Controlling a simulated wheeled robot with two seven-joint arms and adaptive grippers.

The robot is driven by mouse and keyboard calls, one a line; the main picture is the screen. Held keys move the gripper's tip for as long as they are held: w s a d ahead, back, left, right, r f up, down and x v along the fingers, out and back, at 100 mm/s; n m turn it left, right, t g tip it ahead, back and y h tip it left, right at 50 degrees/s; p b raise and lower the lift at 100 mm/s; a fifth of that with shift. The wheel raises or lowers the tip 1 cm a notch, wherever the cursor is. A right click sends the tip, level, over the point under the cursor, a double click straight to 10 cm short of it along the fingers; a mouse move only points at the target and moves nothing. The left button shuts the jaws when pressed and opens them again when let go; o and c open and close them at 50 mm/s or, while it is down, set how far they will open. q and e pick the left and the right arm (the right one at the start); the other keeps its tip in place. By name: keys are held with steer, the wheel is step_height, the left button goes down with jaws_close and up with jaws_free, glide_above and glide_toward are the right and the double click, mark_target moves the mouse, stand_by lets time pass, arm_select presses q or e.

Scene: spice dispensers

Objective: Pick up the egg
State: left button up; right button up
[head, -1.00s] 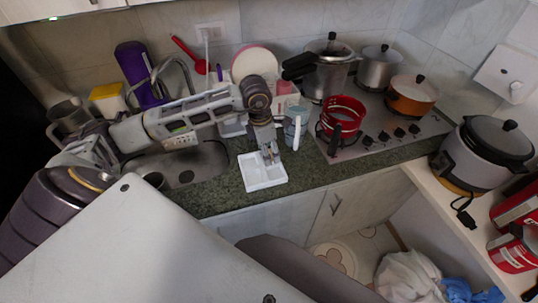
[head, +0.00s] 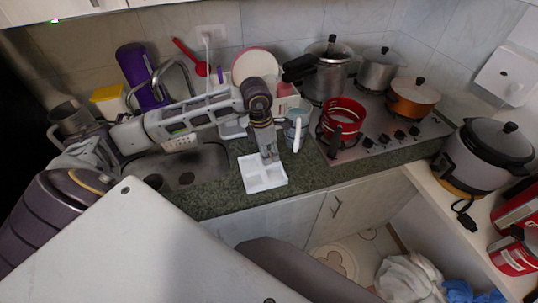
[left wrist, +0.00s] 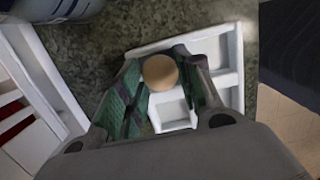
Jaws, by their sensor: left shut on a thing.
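A brown egg (left wrist: 160,73) sits between the fingers of my left gripper (left wrist: 161,80) in the left wrist view. The green-padded fingers are shut on its two sides. A white tray with compartments (left wrist: 215,47) lies under the egg and gripper. The egg cannot be made out in the head view. I cannot tell whether the egg touches the tray. My right gripper is not in view.
A blue-grey jug (head: 296,126) stands close to the right of my left gripper. A red pot (head: 343,120) is on the stove edge farther right. The sink (head: 185,170) lies to the left. Some green counter (head: 222,197) is clear in front.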

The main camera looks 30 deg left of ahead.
arm_select(q)
steer(key=shift+r, duration=0.1)
steer(key=shift+r, duration=0.75)
step_height(320, 180, up, 6)
steer(key=shift+r+b, duration=0.1)
steer(key=shift+b, duration=0.25)
steer(key=shift+r, duration=1)
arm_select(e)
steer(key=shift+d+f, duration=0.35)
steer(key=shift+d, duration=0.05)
arm_select(q)
steer(key=shift+r, duration=0.1)
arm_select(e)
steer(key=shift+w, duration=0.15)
